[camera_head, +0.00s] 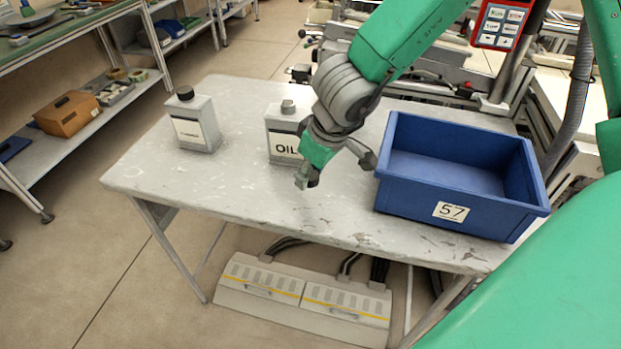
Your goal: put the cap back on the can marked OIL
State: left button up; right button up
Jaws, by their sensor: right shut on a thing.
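The can marked OIL (281,149) stands upright on the grey table, partly hidden behind my right gripper. It is a pale square can with a white label and a bare grey neck (288,106) on top. My right gripper (312,180) hangs over the table in front and to the right of this can, fingers pointing down. It is shut on a small dark thing at its fingertips, which looks like the black cap but is mostly hidden. My left gripper is not in view.
A second can (196,130) with a black cap stands on the table to the left. A blue bin (459,200) marked 57 stands at the right, close to my right gripper. The table's (240,195) front middle is clear. Shelving with a brown box (68,115) is at far left.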

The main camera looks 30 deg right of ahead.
aim_at(311, 176)
notch_tip(311, 176, up, 5)
jog(key=shift+p, duration=1.15)
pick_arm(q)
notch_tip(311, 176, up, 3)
pick_arm(e)
jog(key=shift+d+f, duration=0.1)
jog(key=shift+s+f, duration=0.15)
jog(key=shift+f, duration=0.1)
jog(key=s+a+f+m+b, duration=0.1)
jog(key=f, duration=0.1)
jog(key=s+a+f+m, duration=0.1)
jog(key=f, duration=0.1)
jog(key=s+a+f+m+h+b, duration=0.1)
jog(key=s+a+f, duration=0.1)
jog(key=shift+f+b, duration=0.15)
jog(key=shift+b, duration=0.2)
jog(key=shift+s+a+f+m, duration=0.1)
jog(key=shift+s+a+m, duration=0.1)
jog(key=shift+m, duration=0.1)
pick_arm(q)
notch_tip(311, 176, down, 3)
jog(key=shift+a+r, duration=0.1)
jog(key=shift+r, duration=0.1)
pick_arm(e)
jog(key=shift+d, duration=0.1)
